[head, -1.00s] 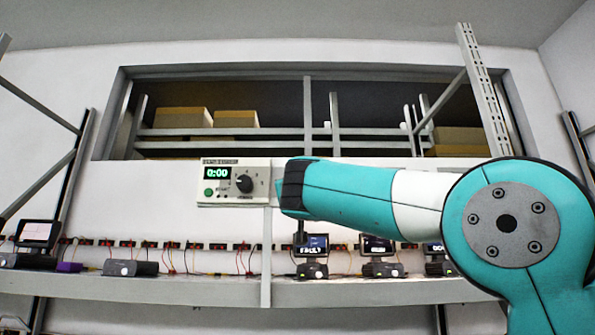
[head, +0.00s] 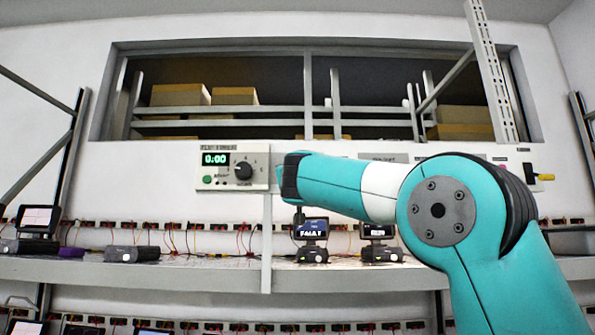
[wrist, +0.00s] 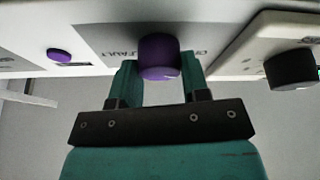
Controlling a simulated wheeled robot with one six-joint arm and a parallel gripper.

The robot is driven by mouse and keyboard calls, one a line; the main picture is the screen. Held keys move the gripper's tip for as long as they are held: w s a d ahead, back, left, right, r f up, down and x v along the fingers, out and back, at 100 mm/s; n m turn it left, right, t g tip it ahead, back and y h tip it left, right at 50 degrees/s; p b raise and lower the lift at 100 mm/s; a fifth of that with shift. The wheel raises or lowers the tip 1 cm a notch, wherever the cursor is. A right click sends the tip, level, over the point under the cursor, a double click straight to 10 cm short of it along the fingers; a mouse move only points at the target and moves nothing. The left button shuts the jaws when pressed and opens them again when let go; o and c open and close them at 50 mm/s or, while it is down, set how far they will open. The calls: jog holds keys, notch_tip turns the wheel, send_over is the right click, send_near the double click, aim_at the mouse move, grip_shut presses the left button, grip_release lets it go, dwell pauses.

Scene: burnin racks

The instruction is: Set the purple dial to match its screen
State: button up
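The purple dial (wrist: 160,57) is a round knob on a grey-and-white panel at the top middle of the wrist view. My gripper (wrist: 160,75) is open, with one teal finger on each side of the dial and gaps showing between. The fingertips reach about level with the dial; I cannot tell whether either touches it. The dial does not show in the head view, where my arm covers that part of the wall. Its screen cannot be made out; the panel carries lettering that reads like "FAULT".
A white timer box (head: 233,183) with a green "0:00" display and a black knob (head: 243,171) is left of my arm. The black knob (wrist: 291,69) also shows at right in the wrist view. A purple button (wrist: 60,55) is at left there. A shelf (head: 150,272) with small devices runs below.

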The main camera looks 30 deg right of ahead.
jog(key=shift+m, duration=0.4)
jog(key=shift+w+a+r+m+g+h+p, duration=0.2)
jog(key=shift+m+g+h, duration=0.75)
jog(key=shift+m, duration=1.9)
jog(key=shift+s+d+f+m+g+h+p, duration=0.15)
jog(key=shift+m+g+h+p, duration=0.25)
jog(key=shift+m+g, duration=1.65)
jog(key=shift+w+a+r+m+g+h+p, duration=0.15)
jog(key=shift+m+g+h, duration=0.5)
jog(key=shift+m, duration=2.95)
jog(key=shift+s+m, duration=0.1)
jog(key=shift+m, duration=0.2)
jog(key=o, duration=0.9)
jog(key=shift+f, duration=0.1)
